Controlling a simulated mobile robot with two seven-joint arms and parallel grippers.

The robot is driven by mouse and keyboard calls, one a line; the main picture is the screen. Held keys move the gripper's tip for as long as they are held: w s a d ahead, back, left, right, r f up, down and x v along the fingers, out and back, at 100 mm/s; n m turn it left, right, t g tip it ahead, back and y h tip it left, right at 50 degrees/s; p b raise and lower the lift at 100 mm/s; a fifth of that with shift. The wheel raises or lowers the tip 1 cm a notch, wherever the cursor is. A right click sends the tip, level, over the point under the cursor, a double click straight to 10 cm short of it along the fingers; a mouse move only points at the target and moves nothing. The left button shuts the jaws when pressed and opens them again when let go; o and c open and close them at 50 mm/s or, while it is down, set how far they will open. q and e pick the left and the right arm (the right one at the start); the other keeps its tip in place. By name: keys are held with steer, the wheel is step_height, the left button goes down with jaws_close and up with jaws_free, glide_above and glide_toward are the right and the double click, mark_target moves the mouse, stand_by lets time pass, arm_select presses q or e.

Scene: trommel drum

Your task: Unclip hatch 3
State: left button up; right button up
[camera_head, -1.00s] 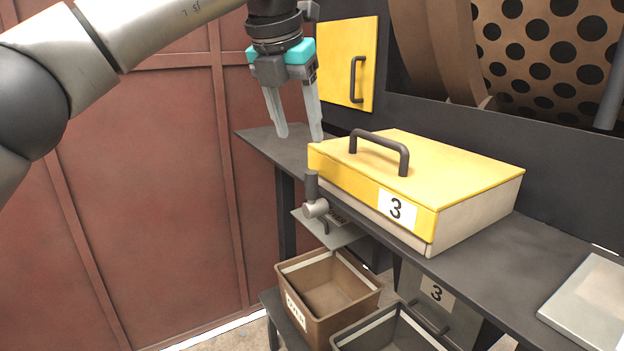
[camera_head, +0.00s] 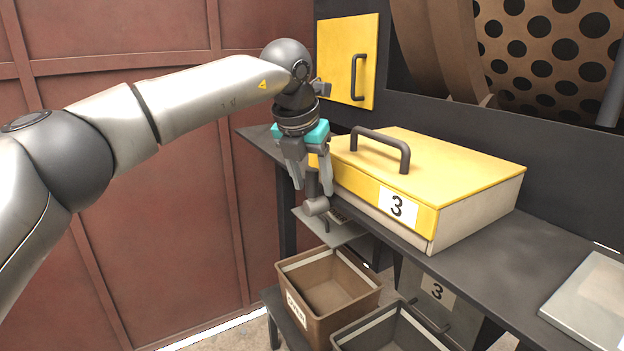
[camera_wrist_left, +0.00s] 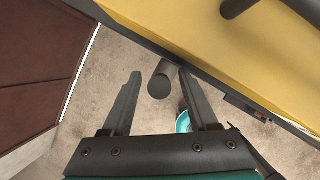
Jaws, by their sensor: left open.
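Hatch 3 is a yellow lid (camera_head: 440,168) with a dark bar handle (camera_head: 385,143) and a white "3" label, closed on a pale box. Its clip (camera_head: 315,205), a grey knob with a dark upright lever, is on the front left of the box. My left gripper (camera_head: 313,190) points down over the clip, open, with its fingers on either side of the lever. In the left wrist view the round lever end (camera_wrist_left: 160,82) shows between the open fingertips (camera_wrist_left: 160,75), nearer the right finger. I cannot tell whether a finger touches it. My right gripper is out of view.
A dark shelf (camera_head: 500,255) carries the box, with a grey plate (camera_head: 592,300) at its right. Below stand a brown bin (camera_head: 335,315) and a dark bin (camera_head: 385,335). A yellow door (camera_head: 345,60) and perforated drum (camera_head: 545,50) are behind. The red wall (camera_head: 140,200) is left.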

arm_select(q)
jaws_close()
stand_by(1.3)
